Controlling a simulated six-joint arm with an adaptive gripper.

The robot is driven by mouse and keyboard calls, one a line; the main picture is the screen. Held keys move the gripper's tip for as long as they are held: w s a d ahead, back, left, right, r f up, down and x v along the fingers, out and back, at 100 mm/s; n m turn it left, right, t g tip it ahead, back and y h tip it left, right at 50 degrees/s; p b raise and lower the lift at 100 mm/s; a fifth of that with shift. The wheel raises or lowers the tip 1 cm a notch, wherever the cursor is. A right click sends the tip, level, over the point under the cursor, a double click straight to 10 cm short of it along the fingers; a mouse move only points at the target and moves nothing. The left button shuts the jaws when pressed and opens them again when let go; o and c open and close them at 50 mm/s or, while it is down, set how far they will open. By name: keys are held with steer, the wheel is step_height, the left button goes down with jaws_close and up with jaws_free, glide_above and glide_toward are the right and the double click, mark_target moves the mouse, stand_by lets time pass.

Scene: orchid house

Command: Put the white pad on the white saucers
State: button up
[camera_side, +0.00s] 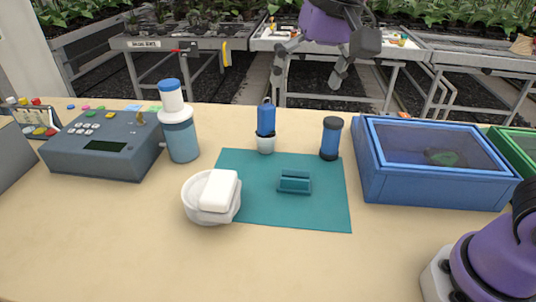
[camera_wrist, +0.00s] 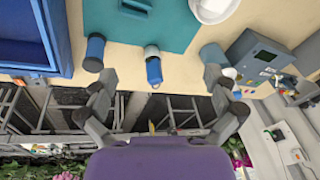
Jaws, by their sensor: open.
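The white pad (camera_side: 220,186) is a rounded block lying on the white saucers (camera_side: 191,205), a shallow round stack on the left edge of the teal mat. The pad sits toward the right side of the saucers and looks slightly tilted. In the wrist view the white saucers (camera_wrist: 225,14) are cut off by the top edge, and I cannot make out the pad clearly there. My gripper (camera_side: 309,82) is open and empty, raised high at the back, well apart from the pad. Its two spread fingers also show in the wrist view (camera_wrist: 160,78).
The teal mat (camera_side: 255,205) holds a teal block (camera_side: 294,182). Behind stand a blue bottle in a white cup (camera_side: 266,130) and a dark blue cylinder (camera_side: 331,138). A tall bottle (camera_side: 181,135) and grey device (camera_side: 105,145) are left, a blue case (camera_side: 430,180) right. The front table is clear.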

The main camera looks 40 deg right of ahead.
steer(key=s+d+f+n+t, duration=0.2)
steer(key=s+d+f+n, duration=0.2)
steer(key=s+d+f, duration=0.3)
steer(key=s+d, duration=0.1)
steer(key=s, duration=0.3)
steer(key=shift+s+t+h, duration=0.3)
steer(key=shift+s+h, duration=0.05)
steer(key=shift+h, duration=0.05)
